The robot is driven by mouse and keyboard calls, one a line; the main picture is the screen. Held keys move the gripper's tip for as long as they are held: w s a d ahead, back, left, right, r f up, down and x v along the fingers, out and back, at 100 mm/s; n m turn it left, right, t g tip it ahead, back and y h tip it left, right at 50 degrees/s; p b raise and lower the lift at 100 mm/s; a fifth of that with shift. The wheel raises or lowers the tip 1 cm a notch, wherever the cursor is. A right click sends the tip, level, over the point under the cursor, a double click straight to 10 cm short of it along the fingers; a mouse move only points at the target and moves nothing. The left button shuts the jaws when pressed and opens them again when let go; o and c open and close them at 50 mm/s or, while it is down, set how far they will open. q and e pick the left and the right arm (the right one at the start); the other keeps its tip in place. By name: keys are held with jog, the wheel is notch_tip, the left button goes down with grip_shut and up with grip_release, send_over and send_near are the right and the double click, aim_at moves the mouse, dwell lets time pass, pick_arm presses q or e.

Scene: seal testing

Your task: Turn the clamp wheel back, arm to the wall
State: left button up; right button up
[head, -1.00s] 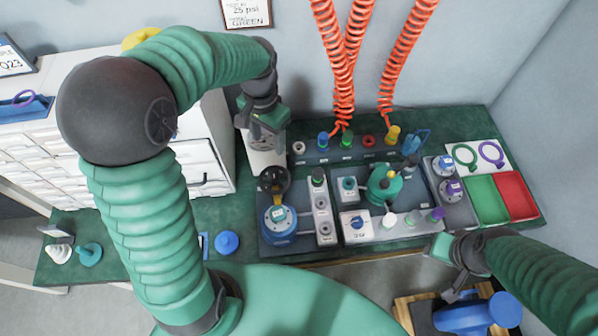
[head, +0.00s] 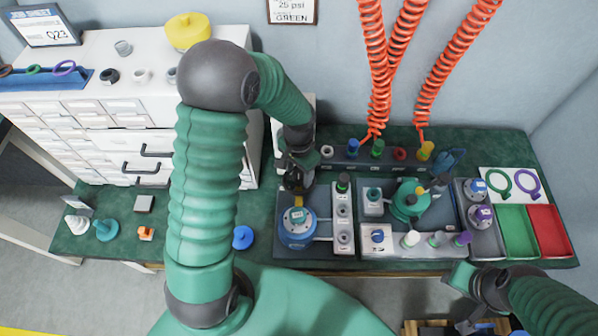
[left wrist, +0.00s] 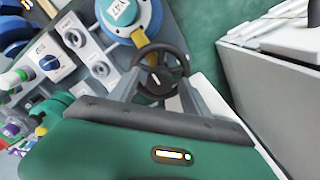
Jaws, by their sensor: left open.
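The clamp wheel (left wrist: 160,72) is a dark handwheel with a pale mark on its hub. It sits beside a yellow piece (left wrist: 139,38) and a blue round vessel (left wrist: 128,18) in the left wrist view. In the head view the wheel (head: 297,181) is partly covered by my left gripper (head: 299,160), which hangs just above and behind it. The left gripper is open; whether it touches the wheel I cannot tell. The blue vessel (head: 298,232) stands in the left bench fixture. My right gripper (head: 462,290) is low at the right, its jaws unclear.
A green pot (head: 409,203) and a valve panel (head: 428,242) are right of the vessel. Green (head: 516,230) and red (head: 551,228) trays lie farther right. Orange coiled hoses (head: 378,80) hang behind. A white drawer cabinet (head: 125,130) stands left.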

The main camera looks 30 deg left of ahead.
pick_arm(q)
grip_shut()
dwell(0.3)
dwell(1.1)
